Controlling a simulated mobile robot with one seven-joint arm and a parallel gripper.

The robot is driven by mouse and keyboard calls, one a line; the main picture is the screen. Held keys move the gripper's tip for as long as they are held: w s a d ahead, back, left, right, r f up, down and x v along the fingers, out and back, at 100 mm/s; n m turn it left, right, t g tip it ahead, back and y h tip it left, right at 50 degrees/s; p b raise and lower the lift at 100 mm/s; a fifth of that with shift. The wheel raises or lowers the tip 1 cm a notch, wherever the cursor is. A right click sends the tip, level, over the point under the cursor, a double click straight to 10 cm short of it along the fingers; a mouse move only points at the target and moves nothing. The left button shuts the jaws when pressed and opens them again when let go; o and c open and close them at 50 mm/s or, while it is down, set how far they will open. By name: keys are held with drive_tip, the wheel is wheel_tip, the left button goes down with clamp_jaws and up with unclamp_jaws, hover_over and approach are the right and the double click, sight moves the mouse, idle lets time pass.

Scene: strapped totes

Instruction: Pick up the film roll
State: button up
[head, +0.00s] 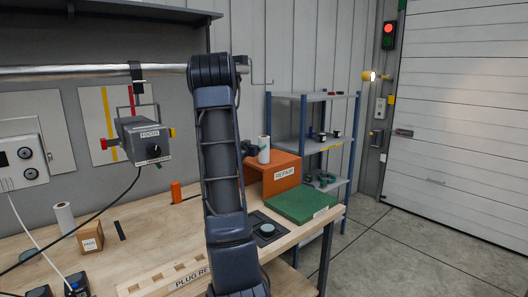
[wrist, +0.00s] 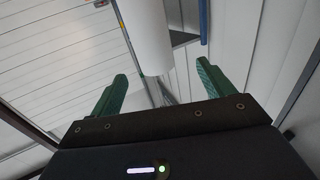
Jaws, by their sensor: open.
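A white film roll (head: 264,149) stands upright on the orange box marked REPAIR (head: 282,174), at the back right of the bench. In the wrist view a white roll (wrist: 147,35) shows at the top, ahead of the gap between my fingers and left of its middle. My gripper (wrist: 161,70) is open with two green fingers, and nothing is between them. In the head view the dark end of my gripper shows just left of the roll, partly hidden by my arm. A second white roll (head: 64,217) stands at the left of the bench.
A green box (head: 300,203) lies in front of the orange one. A small cardboard box (head: 90,237) and an orange item (head: 176,191) stand on the bench (head: 150,222). A grey FOCUS box (head: 143,142) hangs from the rail. Shelves (head: 325,142) stand behind right.

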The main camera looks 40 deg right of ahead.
sight(266, 141)
drive_tip(key=shift+s+d+f, duration=0.1)
drive_tip(key=shift+d+f, duration=0.05)
drive_tip(key=shift+d, duration=0.2)
drive_tip(key=x, duration=1)
drive_tip(key=shift+s+d, duration=0.1)
drive_tip(key=shift+d, duration=0.25)
